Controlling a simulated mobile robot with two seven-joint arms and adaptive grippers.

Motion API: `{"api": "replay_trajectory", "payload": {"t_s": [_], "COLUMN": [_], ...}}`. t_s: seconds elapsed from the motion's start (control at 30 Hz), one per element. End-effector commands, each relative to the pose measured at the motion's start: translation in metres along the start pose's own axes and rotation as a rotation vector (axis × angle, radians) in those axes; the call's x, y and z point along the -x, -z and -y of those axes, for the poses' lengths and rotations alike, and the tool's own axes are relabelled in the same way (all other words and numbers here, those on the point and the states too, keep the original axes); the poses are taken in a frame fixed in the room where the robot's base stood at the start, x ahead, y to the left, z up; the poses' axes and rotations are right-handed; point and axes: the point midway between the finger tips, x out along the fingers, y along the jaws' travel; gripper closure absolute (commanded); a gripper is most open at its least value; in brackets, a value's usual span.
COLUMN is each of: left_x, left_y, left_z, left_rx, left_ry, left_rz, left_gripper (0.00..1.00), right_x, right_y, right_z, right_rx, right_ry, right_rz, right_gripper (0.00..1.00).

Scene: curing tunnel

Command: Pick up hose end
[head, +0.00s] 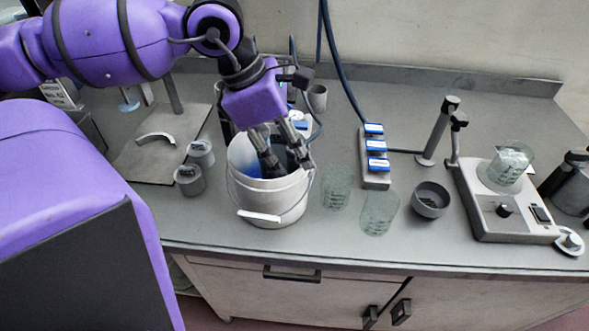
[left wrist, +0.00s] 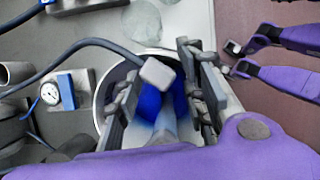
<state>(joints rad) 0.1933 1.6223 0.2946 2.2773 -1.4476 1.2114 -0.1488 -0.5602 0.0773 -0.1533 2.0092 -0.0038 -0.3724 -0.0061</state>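The hose end (left wrist: 157,72) is a light grey block on a dark hose that curves in from the left of the left wrist view. It lies over the white bucket (head: 270,211), by the bucket's rim as seen from the wrist. My left gripper (head: 286,168) points down into the bucket's mouth. In the left wrist view its two dark fingers (left wrist: 160,85) are spread apart, with the hose end between them near their tips. I see no clear contact with either finger. In the head view the gripper mostly hides the hose end.
A gauge (left wrist: 50,93) stands behind the bucket. Two glass beakers (head: 337,187) (head: 379,212), a dark bowl (head: 431,199) and a block with blue-topped parts (head: 375,165) are to its right. Two small cups (head: 189,180) (head: 202,153) are close on its left. A hotplate (head: 500,215) stands farther right.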

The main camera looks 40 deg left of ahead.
Motion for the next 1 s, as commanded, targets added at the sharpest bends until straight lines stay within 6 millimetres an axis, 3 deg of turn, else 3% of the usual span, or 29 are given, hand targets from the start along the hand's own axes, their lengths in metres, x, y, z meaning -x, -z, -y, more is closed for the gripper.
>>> {"api": "replay_trajectory", "payload": {"t_s": [0.1,0.37,0.67,1.0], "left_x": [-0.0151,-0.0161,-0.016,-0.0158], "left_y": [0.0007,-0.0006,-0.0004,-0.0007], "left_z": [0.0004,0.0002,0.0001,-0.0002], "left_rx": [-0.002,-0.002,-0.001,-0.001], "left_ry": [0.002,0.0,0.0,-0.001], "left_rz": [-0.002,0.001,0.001,0.002], "left_gripper": [0.62,0.62,0.99,1.0], "right_x": [-0.0057,-0.0053,-0.0042,-0.004], "right_y": [-0.0039,-0.0018,-0.0025,-0.0028], "right_z": [0.0014,0.0013,0.0009,0.0008], "right_rx": [0.002,0.002,0.0,0.0], "right_ry": [0.002,0.002,0.001,0.0], "right_rz": [0.003,0.001,0.001,0.001], "right_gripper": [0.56,0.56,0.56,0.56]}}
